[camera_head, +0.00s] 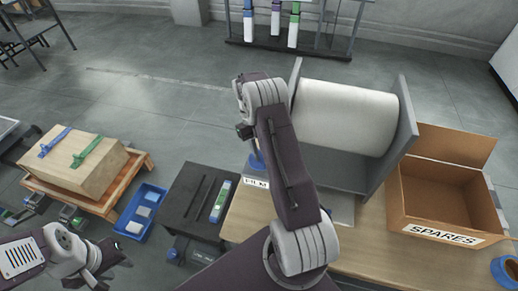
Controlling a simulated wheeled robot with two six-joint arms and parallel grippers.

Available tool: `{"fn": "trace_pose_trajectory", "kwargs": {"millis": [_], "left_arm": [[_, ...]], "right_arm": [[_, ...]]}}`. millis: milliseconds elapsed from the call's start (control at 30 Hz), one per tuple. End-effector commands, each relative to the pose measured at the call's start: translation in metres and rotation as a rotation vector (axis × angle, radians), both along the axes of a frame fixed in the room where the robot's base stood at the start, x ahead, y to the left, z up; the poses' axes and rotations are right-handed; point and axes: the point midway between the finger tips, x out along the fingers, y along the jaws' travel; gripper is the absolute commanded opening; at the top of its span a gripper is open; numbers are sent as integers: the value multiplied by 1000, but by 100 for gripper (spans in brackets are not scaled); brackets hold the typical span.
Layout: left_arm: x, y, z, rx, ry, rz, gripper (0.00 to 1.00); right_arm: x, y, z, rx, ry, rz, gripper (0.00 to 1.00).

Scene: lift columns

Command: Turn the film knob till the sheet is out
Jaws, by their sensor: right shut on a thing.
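The white film roll (345,116) lies in a grey holder (405,130) with upright side plates, on a wooden bench. A label, partly covered and seemingly reading FILM (256,183), is at its front left. My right arm reaches up across the holder's left side. My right gripper (256,155) is mostly hidden behind its own arm, shut at a small blue part, seemingly the film knob (254,163). A pale flat surface (342,209) shows below the holder; I cannot tell whether it is the sheet. My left gripper (115,271) is open and empty at lower left, away from the holder.
An open cardboard box marked SPARES (445,236) stands right of the holder, with a blue tape roll (506,270) near it. Left are a dark stand (190,205), a blue tray (133,229) and a strapped crate (75,160) on a pallet. A rack stands behind.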

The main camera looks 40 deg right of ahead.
Motion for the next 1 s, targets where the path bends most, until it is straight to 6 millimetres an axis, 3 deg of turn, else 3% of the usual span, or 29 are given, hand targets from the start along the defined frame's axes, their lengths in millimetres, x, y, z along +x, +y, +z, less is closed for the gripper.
{"fn": "trace_pose_trajectory", "kwargs": {"millis": [767,800,833,1000], "left_arm": [[0,0,8,0,0,0,36],[0,0,8,0,0,0,36],[0,0,8,0,0,0,36],[0,0,8,0,0,0,36]], "right_arm": [[2,-1,1,-3,-7,-86,0],[2,-1,1,-3,-7,-86,27],[1,-1,1,-2,-6,-85,36],[1,-1,1,-1,-4,-85,38]]}}
